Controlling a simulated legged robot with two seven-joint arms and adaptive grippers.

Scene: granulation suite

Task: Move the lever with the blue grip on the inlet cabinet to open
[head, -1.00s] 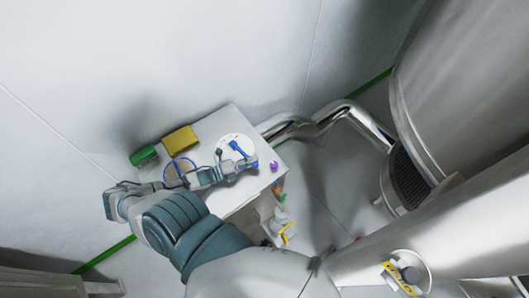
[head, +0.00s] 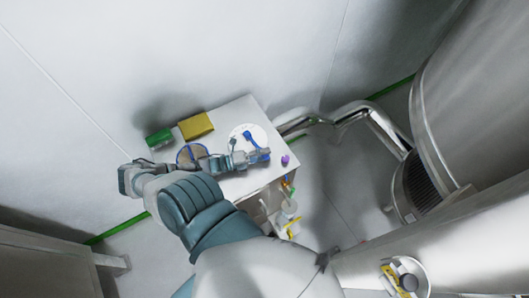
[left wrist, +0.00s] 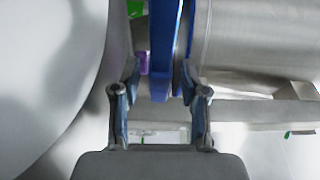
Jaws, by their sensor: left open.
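The lever with the blue grip (head: 248,136) sits on a round white plate (head: 236,131) on top of the white inlet cabinet (head: 240,108). My left gripper (head: 258,157) is over the plate at the lower right end of the blue grip. In the left wrist view the blue grip (left wrist: 164,45) runs down between the two open fingers of my left gripper (left wrist: 158,82). The right finger is very close to the grip; I cannot tell if it touches. The fingers hide part of the lever in the head view. My right gripper is not in view.
A yellow box (head: 196,126), a green block (head: 159,139) and a blue-rimmed round part (head: 184,156) are at the cabinet's left. A purple knob (head: 285,160) is by its right edge. Steel pipes (head: 345,118) and a large steel vessel (head: 470,110) stand to the right.

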